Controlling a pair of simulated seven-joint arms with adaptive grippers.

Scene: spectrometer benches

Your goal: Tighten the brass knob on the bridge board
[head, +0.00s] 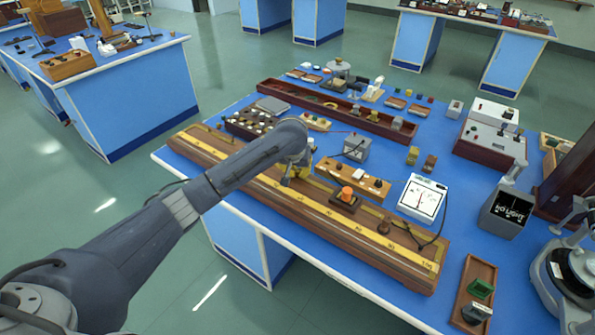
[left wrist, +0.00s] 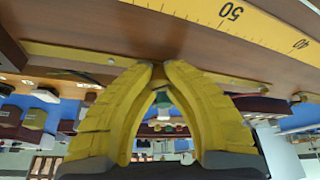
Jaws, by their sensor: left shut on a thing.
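The bridge board (head: 400,257) is a long wooden board with a yellow scale, lying along the near edge of the blue bench. Its yellow scale also shows in the left wrist view (left wrist: 236,17), along the top. My left gripper (head: 293,174) reaches down over the middle of the board. In the left wrist view its yellow fingertips (left wrist: 158,70) come together at the board's edge strip, shut on a small brownish piece that I take for the brass knob (left wrist: 158,73). The fingers hide most of it, so I cannot tell how tight it sits.
A small block with an orange knob (head: 346,194) and a dark brown knob (head: 384,227) sit on the board right of my gripper. A white meter (head: 422,198) and a grey box (head: 357,148) stand behind it. A dark instrument (head: 570,270) stands at the right edge.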

